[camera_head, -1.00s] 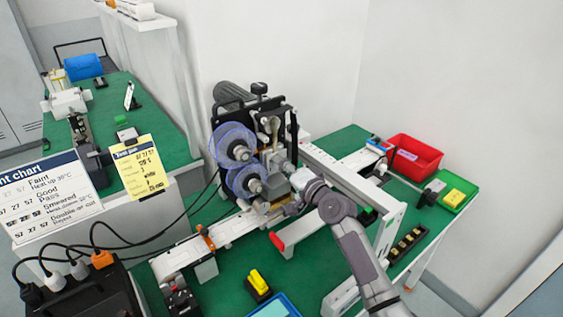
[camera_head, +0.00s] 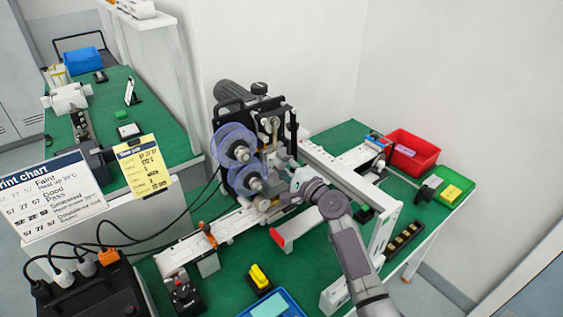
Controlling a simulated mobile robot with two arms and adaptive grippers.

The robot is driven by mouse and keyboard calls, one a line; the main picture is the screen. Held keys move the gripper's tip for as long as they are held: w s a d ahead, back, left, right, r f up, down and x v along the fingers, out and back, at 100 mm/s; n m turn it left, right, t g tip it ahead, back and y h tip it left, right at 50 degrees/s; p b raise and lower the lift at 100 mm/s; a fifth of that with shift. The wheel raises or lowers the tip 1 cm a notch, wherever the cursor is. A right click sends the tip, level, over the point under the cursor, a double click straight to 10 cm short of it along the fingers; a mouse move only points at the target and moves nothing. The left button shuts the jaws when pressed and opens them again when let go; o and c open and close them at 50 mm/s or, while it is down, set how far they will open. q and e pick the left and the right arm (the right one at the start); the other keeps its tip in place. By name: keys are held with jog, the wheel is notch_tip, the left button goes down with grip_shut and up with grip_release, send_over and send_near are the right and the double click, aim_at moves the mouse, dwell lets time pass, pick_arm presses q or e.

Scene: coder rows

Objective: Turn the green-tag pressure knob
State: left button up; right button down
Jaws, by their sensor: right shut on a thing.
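The coder (camera_head: 262,115) stands on the green bench, a black-framed machine with two clear bluish reels on its front. A small green patch (camera_head: 303,133) shows at its right side; I cannot read it as a tag for sure. My right gripper (camera_head: 284,167) reaches the coder's front, right of the lower reel. It is shut on a small part there, apparently the pressure knob, which the fingers and wrist hide. My left gripper is not in view.
A white rail frame (camera_head: 345,178) stands close to the right of my arm. A red bin (camera_head: 413,150) and green tray (camera_head: 455,188) are at the right. A yellow-topped block (camera_head: 259,277) lies in front. Print chart (camera_head: 52,197) and yellow note (camera_head: 146,168) stand left.

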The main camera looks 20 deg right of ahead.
dwell(0.3)
jog(key=c, duration=1.1)
grip_release()
jog(key=v, duration=1.2)
